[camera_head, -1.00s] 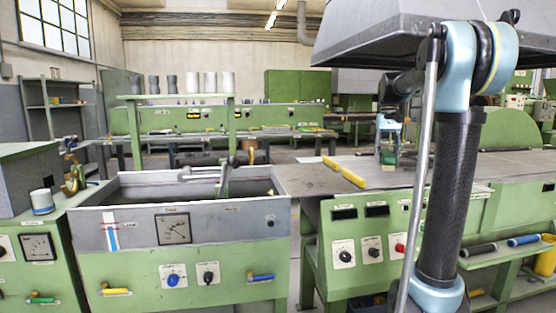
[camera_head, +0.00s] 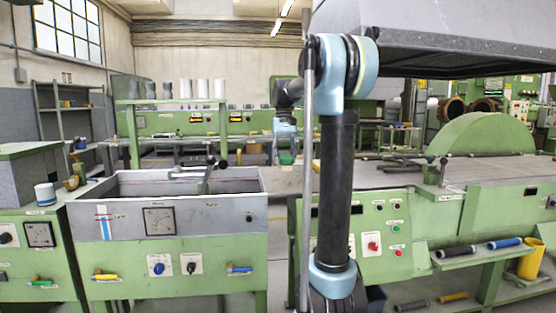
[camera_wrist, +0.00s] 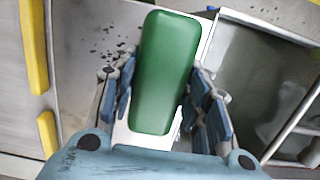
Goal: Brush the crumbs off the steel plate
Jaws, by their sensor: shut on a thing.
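My gripper (camera_wrist: 158,88) is shut on a green block-like thing (camera_wrist: 168,45), probably a brush seen from above. Its underside and any bristles are hidden. In the head view my gripper (camera_head: 285,146) is small and over the left end of the grey bench top, just right of the tank. The grey steel plate (camera_wrist: 80,85) lies under and left of my gripper in the wrist view. Dark crumbs (camera_wrist: 121,44) lie scattered on it, left of the green thing. I cannot tell whether the green thing touches the plate.
The water tank (camera_head: 92,192) stands left of the bench; its inside shows at right in the wrist view (camera_wrist: 255,85). A grey hood (camera_head: 440,40) overhangs the bench. A green round guard (camera_head: 485,135) stands at the right.

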